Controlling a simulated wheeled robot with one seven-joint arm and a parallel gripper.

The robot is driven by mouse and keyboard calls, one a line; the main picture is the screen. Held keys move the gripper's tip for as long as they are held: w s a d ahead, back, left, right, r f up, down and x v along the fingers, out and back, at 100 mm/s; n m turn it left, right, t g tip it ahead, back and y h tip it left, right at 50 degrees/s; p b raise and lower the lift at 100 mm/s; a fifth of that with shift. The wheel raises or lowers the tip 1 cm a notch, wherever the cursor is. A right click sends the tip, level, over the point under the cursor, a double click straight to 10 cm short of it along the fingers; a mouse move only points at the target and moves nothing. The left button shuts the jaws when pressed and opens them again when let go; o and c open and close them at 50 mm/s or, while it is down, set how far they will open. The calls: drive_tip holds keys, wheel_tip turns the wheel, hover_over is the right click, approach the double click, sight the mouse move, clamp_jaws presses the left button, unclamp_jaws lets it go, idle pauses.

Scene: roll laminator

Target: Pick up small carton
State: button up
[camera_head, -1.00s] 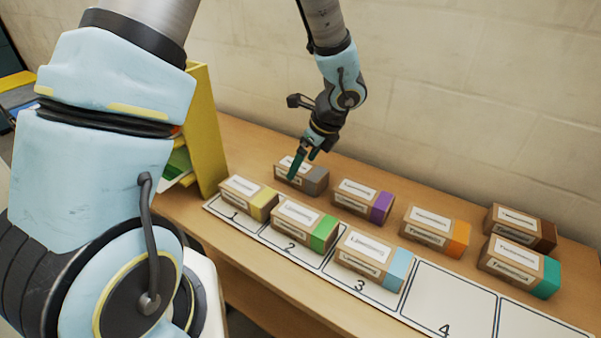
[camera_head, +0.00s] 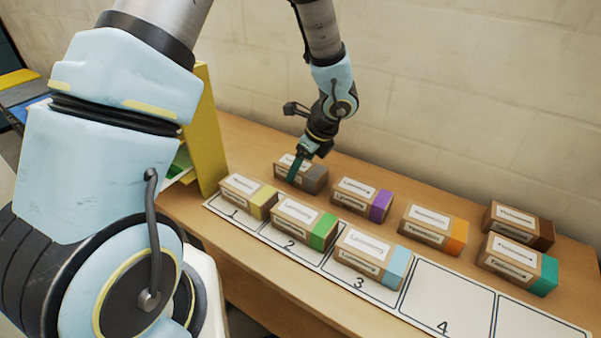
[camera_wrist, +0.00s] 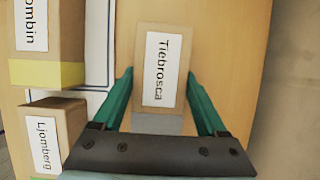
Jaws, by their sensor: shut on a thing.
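A small brown carton with a grey end (camera_head: 301,176) stands on the table behind the numbered mat, at the left of the back row. In the wrist view this carton (camera_wrist: 158,85) carries a white label that reads "Tiebrosca". My gripper (camera_head: 300,167) is down over it from above.
Cartons with yellow (camera_head: 248,196), green (camera_head: 304,224) and light blue (camera_head: 371,259) ends sit on the numbered mat (camera_head: 450,291). Cartons with purple (camera_head: 362,200), orange (camera_head: 434,229), brown (camera_head: 519,226) and teal (camera_head: 517,264) ends stand to the right. A yellow panel (camera_head: 204,130) stands left. Space 4 is clear.

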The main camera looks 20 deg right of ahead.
clamp_jaws()
drive_tip(key=shift+r, duration=0.1)
